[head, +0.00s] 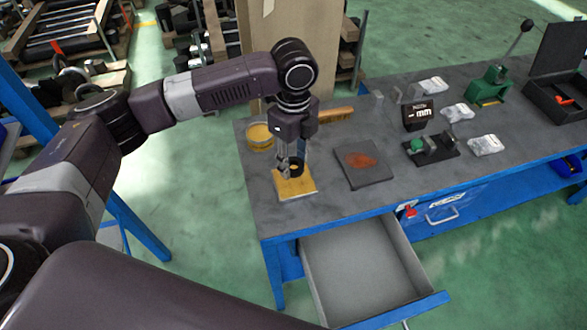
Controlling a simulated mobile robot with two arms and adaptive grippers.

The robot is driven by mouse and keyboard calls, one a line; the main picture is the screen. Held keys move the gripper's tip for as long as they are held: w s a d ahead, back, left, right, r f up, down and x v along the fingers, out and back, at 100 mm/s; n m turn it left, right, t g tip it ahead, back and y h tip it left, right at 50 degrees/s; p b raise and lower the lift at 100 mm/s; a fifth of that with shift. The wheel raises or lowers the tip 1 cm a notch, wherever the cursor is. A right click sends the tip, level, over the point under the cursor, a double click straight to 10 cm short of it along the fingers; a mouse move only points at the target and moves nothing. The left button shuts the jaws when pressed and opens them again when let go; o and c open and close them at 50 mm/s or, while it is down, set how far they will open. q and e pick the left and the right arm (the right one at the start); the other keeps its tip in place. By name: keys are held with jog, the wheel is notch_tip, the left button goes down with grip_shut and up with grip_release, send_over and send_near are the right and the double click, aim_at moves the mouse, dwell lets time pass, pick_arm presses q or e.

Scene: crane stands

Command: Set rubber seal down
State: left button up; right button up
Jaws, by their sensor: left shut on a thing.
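My left gripper (289,172) points down over the left end of the workbench. It is shut on the rubber seal (297,164), a small black ring. The seal is just above or touching a tan square pad (296,188) on the bench; I cannot tell which. The gripper fingers hide part of the seal. My right gripper is not in view.
The grey bench top (345,208) also holds a yellow tin (259,136), a dark plate with a rust-coloured patch (364,163), a small display (417,115), a green-knobbed fixture (431,148) and a green press (489,88). An open drawer (355,265) juts out in front.

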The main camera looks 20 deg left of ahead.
aim_at(294, 164)
pick_arm(q)
jog(key=shift+f+p, duration=0.35)
jog(key=shift+f, duration=1.95)
jog(key=shift+f, duration=0.15)
jog(key=o, duration=0.9)
jog(key=shift+o, duration=0.2)
jog(key=shift+r, duration=0.55)
notch_tip(294, 164, up, 11)
jog(key=b, duration=0.2)
jog(key=shift+r+b, duration=0.15)
jog(key=shift+b, duration=0.2)
